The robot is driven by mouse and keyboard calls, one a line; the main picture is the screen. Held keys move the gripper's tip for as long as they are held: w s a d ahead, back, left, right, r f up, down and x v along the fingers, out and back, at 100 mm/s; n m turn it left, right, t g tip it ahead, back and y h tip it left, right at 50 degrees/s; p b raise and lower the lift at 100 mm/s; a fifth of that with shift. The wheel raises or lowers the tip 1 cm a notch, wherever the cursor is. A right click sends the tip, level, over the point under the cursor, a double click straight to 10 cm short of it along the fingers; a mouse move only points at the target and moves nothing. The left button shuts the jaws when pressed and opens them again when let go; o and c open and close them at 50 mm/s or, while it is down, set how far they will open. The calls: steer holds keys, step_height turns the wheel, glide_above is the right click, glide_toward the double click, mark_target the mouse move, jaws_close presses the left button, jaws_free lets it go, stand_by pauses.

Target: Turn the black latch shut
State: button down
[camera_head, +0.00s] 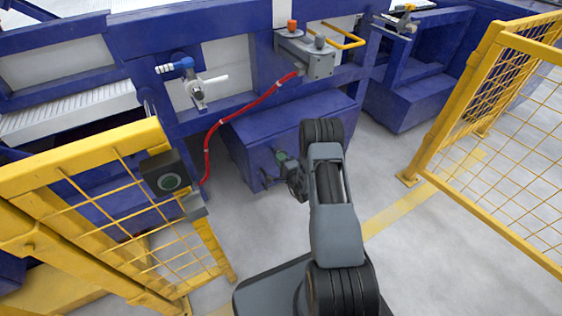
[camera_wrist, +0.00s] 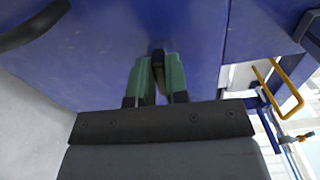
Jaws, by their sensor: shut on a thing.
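The black latch (camera_wrist: 157,55) shows in the wrist view as a small dark piece on the blue cabinet face, between the tips of my green fingers. My gripper (camera_wrist: 159,72) is shut on it. In the head view my gripper (camera_head: 281,158) is at the front of the low blue cabinet (camera_head: 250,145), and the latch itself is too small or hidden to make out there. The fingers cover most of the latch, so I cannot tell its angle.
A black curved handle (camera_wrist: 35,25) is at the upper left in the wrist view. A red hose (camera_head: 208,140) hangs left of the cabinet. Yellow mesh fences stand at left (camera_head: 100,210) and right (camera_head: 500,130). The grey floor between them is clear apart from me.

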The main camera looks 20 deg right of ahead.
steer(key=shift+f+n, duration=0.1)
steer(key=shift+n, duration=0.3)
stand_by(0.3)
steer(key=c, duration=1.1)
jaws_free()
steer(key=s+p, duration=0.1)
steer(key=s, duration=0.3)
steer(key=s+d+p, duration=0.1)
steer(key=s, duration=0.4)
steer(key=s+p, duration=0.1)
steer(key=s, duration=0.3)
steer(key=shift+s+d+p, duration=0.3)
steer(key=shift+s, duration=0.1)
